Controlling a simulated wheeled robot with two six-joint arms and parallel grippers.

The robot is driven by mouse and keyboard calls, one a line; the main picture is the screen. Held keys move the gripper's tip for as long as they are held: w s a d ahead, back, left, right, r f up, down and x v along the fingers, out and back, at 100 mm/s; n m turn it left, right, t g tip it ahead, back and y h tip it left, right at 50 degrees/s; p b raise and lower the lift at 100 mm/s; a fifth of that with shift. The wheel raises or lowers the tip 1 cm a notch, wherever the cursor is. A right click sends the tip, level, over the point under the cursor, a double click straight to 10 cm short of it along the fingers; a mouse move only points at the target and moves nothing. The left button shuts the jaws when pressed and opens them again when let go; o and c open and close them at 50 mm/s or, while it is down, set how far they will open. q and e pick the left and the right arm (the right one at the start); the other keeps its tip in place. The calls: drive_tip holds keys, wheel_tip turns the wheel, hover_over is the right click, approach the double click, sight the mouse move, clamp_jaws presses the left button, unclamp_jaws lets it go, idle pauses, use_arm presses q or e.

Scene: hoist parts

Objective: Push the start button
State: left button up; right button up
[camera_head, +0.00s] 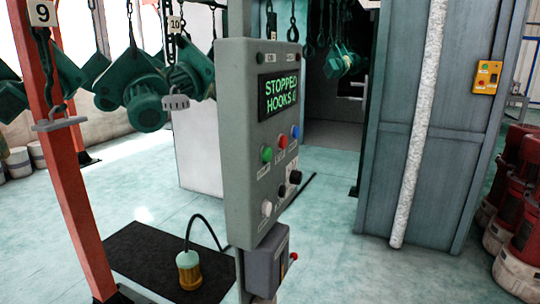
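A grey control panel (235,135) stands upright on a post in the middle of the view, facing right at an angle. Its display (278,95) shows green text reading "STOPPED" and "HOOKS" with a last character cut or unclear. Below it is a row of three buttons: green (267,154), red (282,141) and blue (295,132). Black and pale knobs sit lower on the panel. The small labels are too blurred to read, so I cannot confirm which button is marked start. Neither of my grippers is in view.
A red post (72,190) stands at left, with green hoist parts (145,95) hanging beside it. A black mat (140,255) holds a yellow-and-green cabled object (189,270). A grey cabinet (425,130) and red machines (515,220) stand at right. Floor between panel and cabinet is clear.

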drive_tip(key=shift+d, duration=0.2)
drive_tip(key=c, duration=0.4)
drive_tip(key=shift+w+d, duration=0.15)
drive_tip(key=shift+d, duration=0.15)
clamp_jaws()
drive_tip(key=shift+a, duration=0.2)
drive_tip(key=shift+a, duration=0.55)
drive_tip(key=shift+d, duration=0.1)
